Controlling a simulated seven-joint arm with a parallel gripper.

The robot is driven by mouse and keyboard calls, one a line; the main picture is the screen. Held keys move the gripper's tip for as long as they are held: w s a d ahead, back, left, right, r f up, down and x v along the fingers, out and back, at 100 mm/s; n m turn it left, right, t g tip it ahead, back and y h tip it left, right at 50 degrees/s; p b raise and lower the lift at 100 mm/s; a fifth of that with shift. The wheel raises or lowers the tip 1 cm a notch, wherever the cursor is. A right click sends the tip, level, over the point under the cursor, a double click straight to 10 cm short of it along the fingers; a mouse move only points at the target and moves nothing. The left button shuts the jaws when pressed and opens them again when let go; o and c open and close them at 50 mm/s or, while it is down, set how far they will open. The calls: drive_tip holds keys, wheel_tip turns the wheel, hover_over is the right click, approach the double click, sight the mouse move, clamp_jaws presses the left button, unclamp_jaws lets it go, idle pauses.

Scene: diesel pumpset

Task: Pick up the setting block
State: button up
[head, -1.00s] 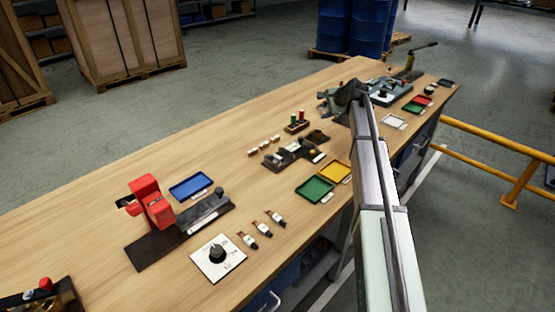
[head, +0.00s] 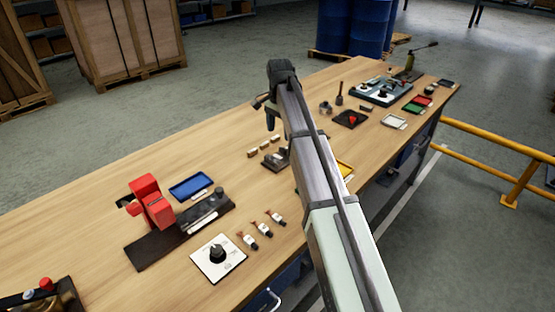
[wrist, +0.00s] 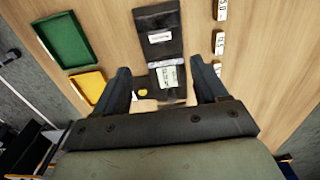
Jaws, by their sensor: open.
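Small pale blocks with number labels lie in a row; the middle one shows in the head view (head: 263,147) and in the wrist view (wrist: 220,42). They look like setting blocks, but I cannot tell which one the task names. My gripper (head: 264,112) is open and empty, above the table at its middle, apart from the blocks. In the wrist view my gripper (wrist: 161,70) has its fingers spread over a dark fixture (wrist: 170,48) with white labels. The block row lies right of the right finger. My arm partly hides the fixture in the head view.
A green tray (wrist: 62,40) and a yellow tray (wrist: 88,85) lie left of the fixture in the wrist view. A red device (head: 150,203) and blue tray (head: 190,187) stand nearer. The table's left side has bare wood (head: 170,155).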

hover_over(278, 156)
drive_tip(key=f, duration=0.5)
drive_tip(key=shift+d+f, duration=0.15)
drive_tip(key=shift+d, duration=0.1)
drive_tip(key=shift+a+f, duration=0.2)
drive_tip(key=shift+f, duration=2.4)
drive_tip(key=shift+r, duration=0.1)
drive_tip(key=c, duration=1.3)
